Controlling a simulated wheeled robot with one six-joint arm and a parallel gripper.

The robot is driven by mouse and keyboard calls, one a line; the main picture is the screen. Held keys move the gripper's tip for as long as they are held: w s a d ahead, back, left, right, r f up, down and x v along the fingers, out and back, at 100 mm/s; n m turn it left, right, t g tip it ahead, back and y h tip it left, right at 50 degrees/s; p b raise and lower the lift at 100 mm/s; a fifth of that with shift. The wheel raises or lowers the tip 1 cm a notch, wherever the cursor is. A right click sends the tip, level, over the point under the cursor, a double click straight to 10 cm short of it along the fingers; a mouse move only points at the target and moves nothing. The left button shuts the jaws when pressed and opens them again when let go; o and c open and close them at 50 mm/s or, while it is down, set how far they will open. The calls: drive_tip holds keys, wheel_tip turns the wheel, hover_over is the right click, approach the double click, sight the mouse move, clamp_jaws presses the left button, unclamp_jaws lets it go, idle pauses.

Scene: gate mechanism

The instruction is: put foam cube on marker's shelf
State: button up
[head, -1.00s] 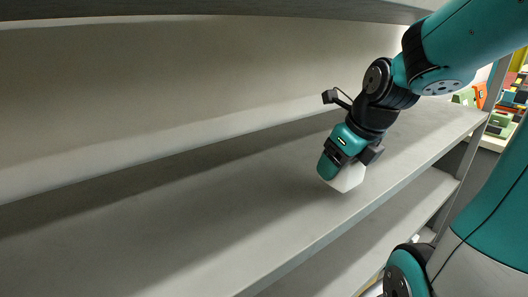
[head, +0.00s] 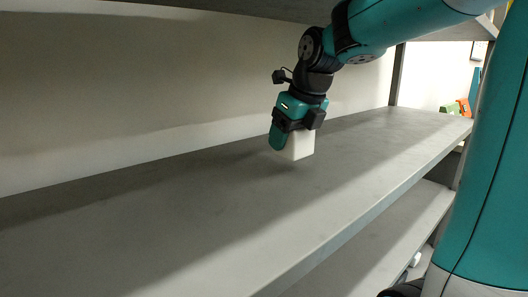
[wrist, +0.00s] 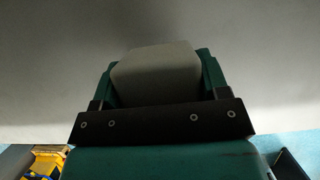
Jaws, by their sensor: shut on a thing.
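The white foam cube (head: 299,145) is between the fingers of my gripper (head: 284,143) in the head view, over a grey shelf (head: 180,215). It also shows as a pale block in the wrist view (wrist: 157,75), with a teal finger on each side. My gripper is shut on it and points down. The cube's underside is close to the shelf board; I cannot tell whether it touches. No marker shows in any view.
The shelf board around the cube is bare, with free room to the left and right. A wall (head: 130,100) stands behind it and another board (head: 230,8) runs above. A lower shelf (head: 375,235) lies below the front edge. Colourful things (head: 458,106) show at the far right.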

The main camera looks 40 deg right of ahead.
sight(305, 150)
drive_tip(key=w, duration=0.8)
drive_tip(key=shift+w+a, duration=0.15)
drive_tip(key=shift+w+f+b, duration=0.1)
drive_tip(key=shift+f+b, duration=0.4)
drive_tip(key=shift+f, duration=1.25)
drive_tip(key=shift+f, duration=0.1)
drive_tip(key=o, duration=0.9)
drive_tip(key=v, duration=0.3)
drive_tip(key=p+v, duration=0.1)
drive_tip(key=v, duration=0.2)
drive_tip(key=shift+s+f, duration=0.2)
drive_tip(key=shift+s, duration=0.15)
drive_tip(key=s, duration=1.1)
drive_tip(key=shift+f, duration=0.2)
